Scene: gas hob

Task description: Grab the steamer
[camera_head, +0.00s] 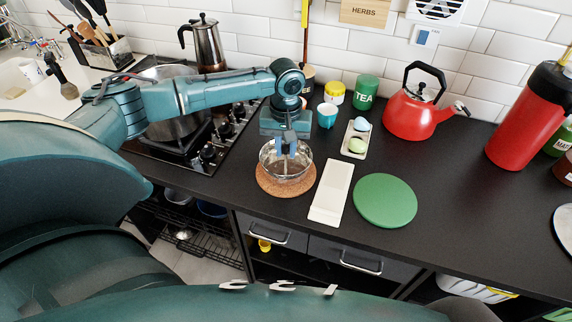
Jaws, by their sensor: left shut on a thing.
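The steamer (272,167) looks like a shallow shiny metal bowl. It is at the round cork mat (262,184) near the counter's front edge; I cannot tell whether it rests on the mat or is just above it. My left gripper (287,150) points down over its middle, shut on what looks like the upright middle part of the steamer. The fingers hide part of the bowl's inside. My right gripper is not in view.
A pot (178,126) stands on the gas hob (200,158), partly behind my left arm. Right of the steamer are a white board (330,192), a green round board (385,200), an egg tray (352,150), a teal cup (327,115) and a red kettle (408,117).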

